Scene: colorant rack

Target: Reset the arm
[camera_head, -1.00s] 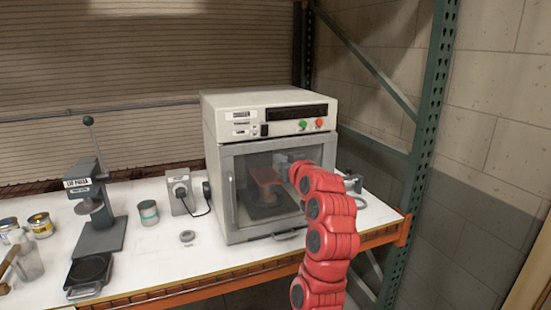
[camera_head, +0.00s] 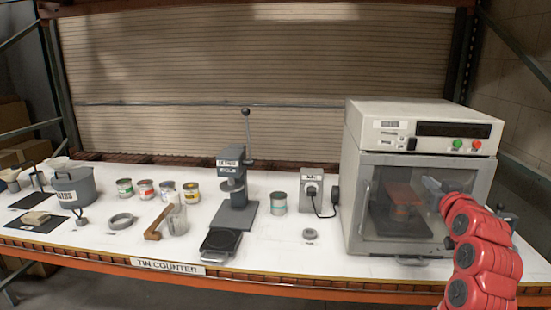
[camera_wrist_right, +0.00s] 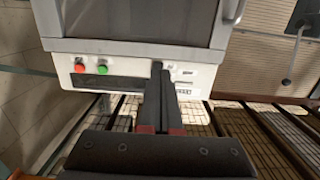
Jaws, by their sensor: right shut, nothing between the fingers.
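My right arm, red, comes in from the lower right in the head view. Its right gripper (camera_head: 432,186) is in front of the glass door of the white bench machine (camera_head: 425,112), near the door's right side. In the right wrist view the two dark fingers (camera_wrist_right: 162,72) are together and empty, seen against the machine's front panel, which appears upside down. I cannot tell whether they touch it. My left gripper is in neither view.
The machine's door (camera_head: 362,205) looks closed, with a reddish object (camera_head: 402,200) behind the glass. A lever press (camera_head: 236,190), a socket box (camera_head: 311,190), several tins and a grey pot (camera_head: 73,187) stand on the white counter (camera_head: 275,262). A green rack post is at right.

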